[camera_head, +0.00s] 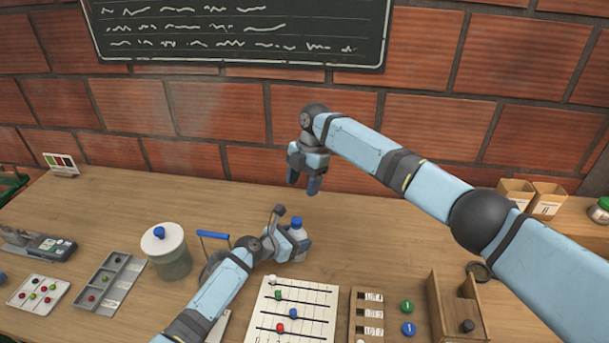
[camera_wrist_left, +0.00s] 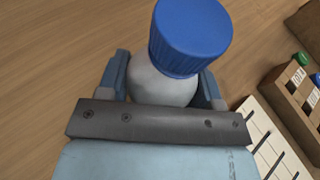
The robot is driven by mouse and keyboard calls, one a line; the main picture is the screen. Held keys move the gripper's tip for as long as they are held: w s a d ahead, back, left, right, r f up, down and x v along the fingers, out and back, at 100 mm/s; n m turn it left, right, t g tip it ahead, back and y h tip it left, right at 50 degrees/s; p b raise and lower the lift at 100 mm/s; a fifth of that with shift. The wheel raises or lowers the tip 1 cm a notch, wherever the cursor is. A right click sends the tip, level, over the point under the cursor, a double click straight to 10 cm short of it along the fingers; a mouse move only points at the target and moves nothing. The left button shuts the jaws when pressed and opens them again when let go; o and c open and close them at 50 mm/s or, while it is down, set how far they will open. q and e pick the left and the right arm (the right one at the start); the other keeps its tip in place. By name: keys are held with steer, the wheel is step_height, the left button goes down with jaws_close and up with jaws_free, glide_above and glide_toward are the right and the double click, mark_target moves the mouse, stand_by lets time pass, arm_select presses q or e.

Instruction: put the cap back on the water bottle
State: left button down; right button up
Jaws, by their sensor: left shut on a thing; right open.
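The water bottle (camera_head: 298,234), pale with a blue cap (camera_head: 297,222), stands near the middle of the table. My left gripper (camera_head: 296,246) is shut around its body. In the left wrist view the pale bottle (camera_wrist_left: 160,88) is between the two fingers. The blue cap (camera_wrist_left: 190,35) sits over its top and hides the neck; I cannot tell how firmly it is seated. My right gripper (camera_head: 305,184) is open and empty, above and behind the bottle, fingers pointing down, apart from the cap.
A lidded jar (camera_head: 170,257) with a blue knob and a blue-handled object (camera_head: 213,235) stand left of the bottle. A white slider board (camera_head: 268,333) and a wooden label tray (camera_head: 360,300) lie in front. A wooden box (camera_head: 440,310) stands front right. Table behind the bottle is clear.

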mark_target(295, 219)
steer(key=x, duration=1)
steer(key=shift+c, duration=0.4)
steer(key=c, duration=1)
steer(key=m, duration=0.3)
steer(key=shift+s+f+t+y, duration=0.1)
steer(key=shift+f+t+y, duration=0.05)
steer(key=shift+t+y, duration=0.2)
steer(key=shift+c, duration=0.2)
steer(key=m+t, duration=0.1)
steer(key=m, duration=0.3)
steer(key=shift+m, duration=0.3)
steer(key=m+t, duration=0.1)
steer(key=m, duration=0.2)
steer(key=shift+s+m, duration=0.1)
steer(key=shift+m, duration=0.3)
steer(key=m, duration=0.2)
steer(key=m+t, duration=0.1)
steer(key=m, duration=0.2)
steer(key=shift+t, duration=0.25)
